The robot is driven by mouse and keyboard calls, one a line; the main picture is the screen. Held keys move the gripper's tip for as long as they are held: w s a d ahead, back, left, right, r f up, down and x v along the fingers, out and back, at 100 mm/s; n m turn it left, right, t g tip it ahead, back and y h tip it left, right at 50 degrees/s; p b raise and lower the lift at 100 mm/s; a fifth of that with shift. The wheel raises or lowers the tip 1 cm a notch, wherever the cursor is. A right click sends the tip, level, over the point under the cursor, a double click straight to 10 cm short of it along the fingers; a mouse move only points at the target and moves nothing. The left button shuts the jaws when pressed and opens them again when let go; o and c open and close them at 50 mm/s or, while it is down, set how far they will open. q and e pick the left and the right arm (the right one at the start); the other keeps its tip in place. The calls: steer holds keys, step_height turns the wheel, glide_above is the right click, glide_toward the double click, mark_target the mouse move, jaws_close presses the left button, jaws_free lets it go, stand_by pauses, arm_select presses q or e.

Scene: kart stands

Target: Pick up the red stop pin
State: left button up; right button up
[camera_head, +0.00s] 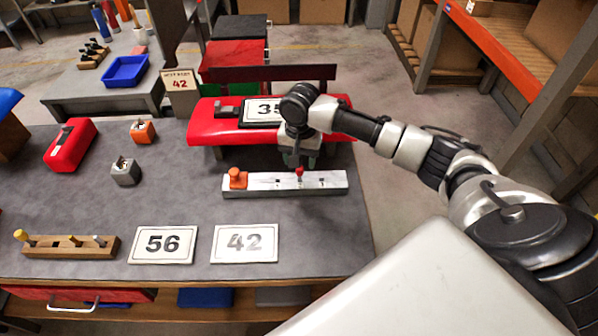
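The red stop pin (299,171) stands upright in the top of a long white bar (335,181) on the grey table. Its small red head shows just below my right gripper (300,160). The gripper points down over the bar, with the fingers very near the pin head. The fingers are small and dark here, so I cannot tell whether they are open or touch the pin. An orange knob (238,178) sits on the left end of the bar. Small dark holes or marks show along its top. My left gripper is not in view.
Behind the bar stands a red bench (215,130) with a number card. Cards 56 (163,244) and 42 (245,243) lie in front, beside a wooden peg block (97,250). A red case (70,146) and two small blocks are left. The table middle is clear.

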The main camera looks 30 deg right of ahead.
mark_target(300, 177)
steer(key=shift+w+d+f+p, duration=0.1)
steer(key=shift+w+f, duration=0.05)
steer(key=shift+f, duration=0.75)
steer(key=shift+w+d+f+p, duration=0.1)
steer(key=shift+w+f+p, duration=0.1)
steer(key=shift+f, duration=0.7)
steer(key=shift+w+d+f+p, duration=0.1)
steer(key=shift+w+f, duration=0.05)
steer(key=shift+f, duration=0.75)
jaws_close()
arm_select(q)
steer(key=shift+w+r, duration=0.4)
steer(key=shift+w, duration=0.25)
arm_select(e)
steer(key=shift+r, duration=0.1)
